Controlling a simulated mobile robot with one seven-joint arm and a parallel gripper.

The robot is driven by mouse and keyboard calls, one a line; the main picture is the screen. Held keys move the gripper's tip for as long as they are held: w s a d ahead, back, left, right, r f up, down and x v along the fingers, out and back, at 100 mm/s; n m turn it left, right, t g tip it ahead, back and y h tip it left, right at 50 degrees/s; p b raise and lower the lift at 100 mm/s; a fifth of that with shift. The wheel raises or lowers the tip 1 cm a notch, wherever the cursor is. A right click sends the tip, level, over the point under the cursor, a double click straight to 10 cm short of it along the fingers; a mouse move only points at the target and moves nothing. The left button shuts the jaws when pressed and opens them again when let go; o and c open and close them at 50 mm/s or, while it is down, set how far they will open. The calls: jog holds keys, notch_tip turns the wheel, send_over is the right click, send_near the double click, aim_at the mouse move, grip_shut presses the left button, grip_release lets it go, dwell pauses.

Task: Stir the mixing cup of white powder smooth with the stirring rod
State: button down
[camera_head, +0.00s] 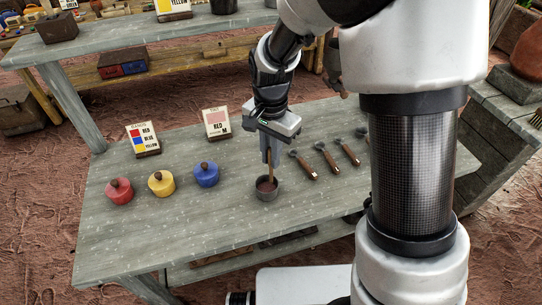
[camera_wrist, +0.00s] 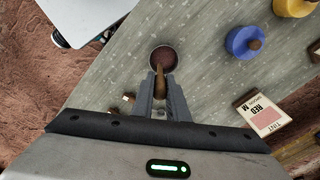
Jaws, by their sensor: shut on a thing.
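My gripper (camera_head: 271,154) is above the cup, pointing down, shut on the wooden stirring rod (camera_head: 271,171). The rod stands nearly upright, and its lower end is inside the cup. In the wrist view the rod (camera_wrist: 160,77) shows between my fingertips and reaches to the cup. How deep the tip sits is hidden.
Red (camera_head: 119,191), yellow (camera_head: 161,183) and blue (camera_head: 207,174) lidded pots stand left of the cup on the grey table (camera_head: 140,230). Several wooden-handled tools (camera_head: 303,166) lie to the right. A tint card (camera_head: 217,123) and a colour card (camera_head: 143,139) stand behind.

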jog(key=shift+r+p, duration=1.6)
jog(key=shift+r, duration=0.8)
